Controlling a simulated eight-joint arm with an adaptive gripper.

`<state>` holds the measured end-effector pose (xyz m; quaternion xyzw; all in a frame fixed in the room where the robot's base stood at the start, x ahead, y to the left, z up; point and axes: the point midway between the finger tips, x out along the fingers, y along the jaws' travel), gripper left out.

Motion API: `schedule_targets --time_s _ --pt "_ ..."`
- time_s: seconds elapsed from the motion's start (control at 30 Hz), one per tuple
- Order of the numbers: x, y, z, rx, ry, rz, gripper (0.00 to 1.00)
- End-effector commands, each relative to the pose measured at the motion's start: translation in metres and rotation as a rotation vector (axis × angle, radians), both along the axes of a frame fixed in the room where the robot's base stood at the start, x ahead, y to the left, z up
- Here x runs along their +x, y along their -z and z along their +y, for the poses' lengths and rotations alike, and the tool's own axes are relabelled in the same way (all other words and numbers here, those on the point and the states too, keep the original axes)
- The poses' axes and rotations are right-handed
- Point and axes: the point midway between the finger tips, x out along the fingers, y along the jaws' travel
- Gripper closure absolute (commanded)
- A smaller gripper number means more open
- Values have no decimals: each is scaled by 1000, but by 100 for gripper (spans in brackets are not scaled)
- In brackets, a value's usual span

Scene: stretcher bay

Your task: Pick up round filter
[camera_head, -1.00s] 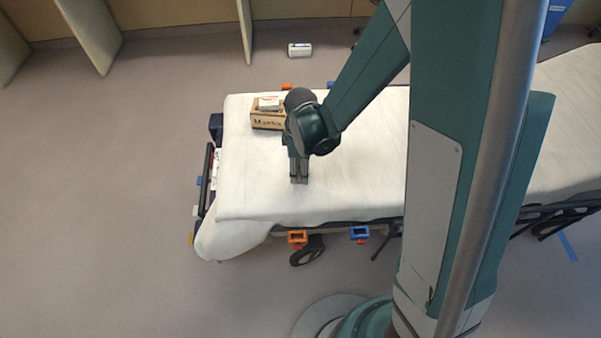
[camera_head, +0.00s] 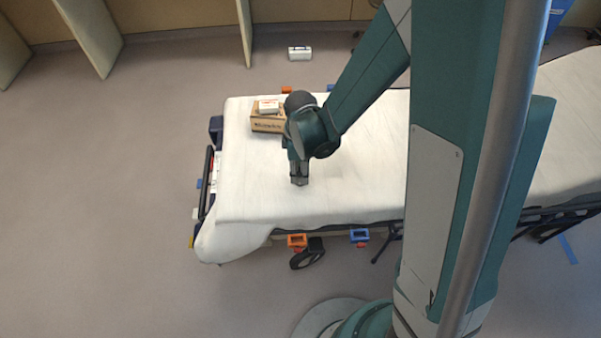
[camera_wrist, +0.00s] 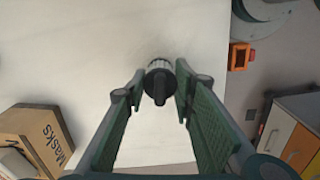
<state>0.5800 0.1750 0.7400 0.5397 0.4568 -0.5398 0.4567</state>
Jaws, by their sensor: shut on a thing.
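The round filter (camera_wrist: 158,84) is a dark, ribbed, round piece with a raised bar across its top. In the wrist view it sits between the fingertips of my gripper (camera_wrist: 161,95), which is shut on it. In the head view my gripper (camera_head: 299,181) points down at the white sheet of the stretcher (camera_head: 355,170). The filter is hidden there by the gripper. I cannot tell whether it touches the sheet.
A cardboard box marked Masks (camera_head: 267,124) stands left of my arm, with a small white pack (camera_head: 268,107) on top. Orange (camera_head: 297,240) and blue (camera_head: 359,235) brackets line the stretcher's near edge.

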Motion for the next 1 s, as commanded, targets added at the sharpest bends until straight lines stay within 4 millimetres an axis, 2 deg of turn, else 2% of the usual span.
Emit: schedule_targets --time_s 0.27,0.7,1.0 --pt "0 -17 0 0 0 0 86" --pt "0 -73 0 0 0 0 86" --pt "0 -96 0 0 0 0 86"
